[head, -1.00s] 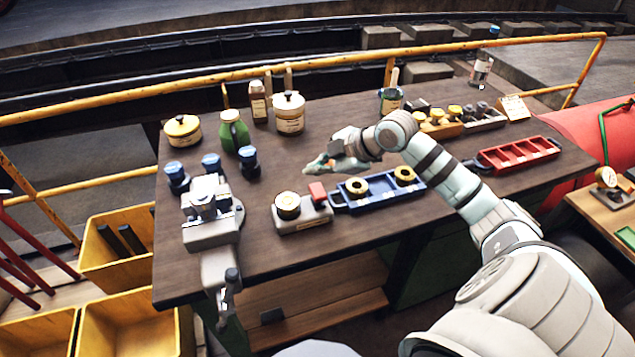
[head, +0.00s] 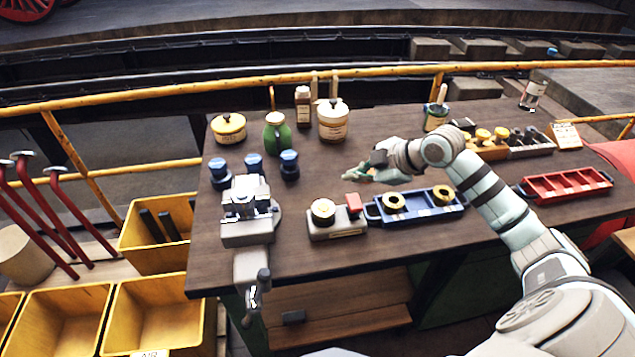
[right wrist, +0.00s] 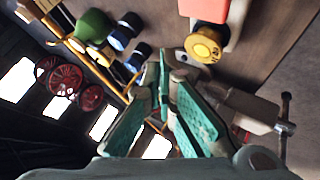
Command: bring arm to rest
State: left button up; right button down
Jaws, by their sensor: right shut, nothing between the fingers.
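My right arm reaches in from the lower right in the head view. Its gripper (head: 358,173) hangs above the middle of the workbench (head: 330,255), behind the blue tray (head: 415,213). The teal fingers also show in the right wrist view (right wrist: 165,62), close together at the tips with nothing between them. The gripper touches no object that I can make out. My left gripper is not in view.
The blue tray holds two brass rings. Left of it stand a small block with a round brass-topped part (head: 323,212), a vise (head: 246,220) and blue-capped bottles. A green jug (head: 277,133) and tins stand behind. A red tray (head: 565,184) lies right. Yellow bins (head: 155,310) stand left.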

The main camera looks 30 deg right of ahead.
jog(key=s+a+f+m+g, duration=0.1)
jog(key=s+a+f, duration=0.2)
jog(key=f, duration=0.1)
jog(key=s+a+f+m+g, duration=0.1)
jog(key=s+a+f, duration=0.2)
jog(key=s+f, duration=0.1)
jog(key=s+a+f+m+h, duration=0.1)
jog(key=s+a+f+m, duration=0.1)
jog(key=f, duration=0.4)
jog(key=shift+s+a+f+g, duration=0.2)
jog(key=shift+s+a, duration=0.15)
jog(key=shift+s, duration=0.3)
jog(key=shift+s+a+f+g, duration=0.1)
jog(key=shift+s+a+g, duration=0.15)
jog(key=shift+s, duration=0.35)
jog(key=s+a+f+m+g+h, duration=0.15)
jog(key=s+m, duration=0.25)
jog(key=s, duration=0.4)
jog(key=s+a+f+m+g+h, duration=0.1)
jog(key=s+a+f+m+h, duration=0.1)
jog(key=s+m, duration=0.45)
jog(key=s+d+f+n+g, duration=0.1)
jog(key=s+f, duration=0.1)
jog(key=f, duration=0.9)
jog(key=s+d+f+n, duration=0.1)
jog(key=s+d+f, duration=0.1)
jog(key=f, duration=0.8)
jog(key=s+f+g, duration=0.1)
jog(key=s+f, duration=1)
jog(key=s, duration=0.2)
